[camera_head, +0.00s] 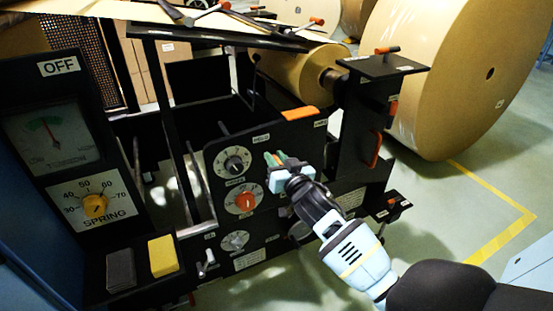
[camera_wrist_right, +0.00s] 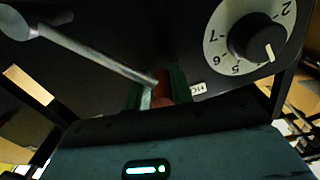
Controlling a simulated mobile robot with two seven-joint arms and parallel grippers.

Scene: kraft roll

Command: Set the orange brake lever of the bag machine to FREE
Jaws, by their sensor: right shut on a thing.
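The bag machine's black panel (camera_head: 218,185) stands in the middle of the head view. My right gripper (camera_head: 276,158) is at its upper part, shut on the brake lever's grip. In the right wrist view the fingers (camera_wrist_right: 160,92) close around the reddish-orange grip of the brake lever (camera_wrist_right: 164,84). The lever's grey rod runs from the grip to a round pale hub at the upper left. A small label beginning "HO", seen upside down, lies beside the grip. The FREE mark cannot be made out. My left gripper is not in view.
A black-knobbed dial (camera_head: 235,161) and an orange-knobbed dial (camera_head: 244,202) sit left of my right gripper. An orange piece (camera_head: 300,113) lies on the panel's top edge. A black post (camera_head: 362,125) with orange handles stands to the right. Large kraft rolls (camera_head: 450,70) stand behind.

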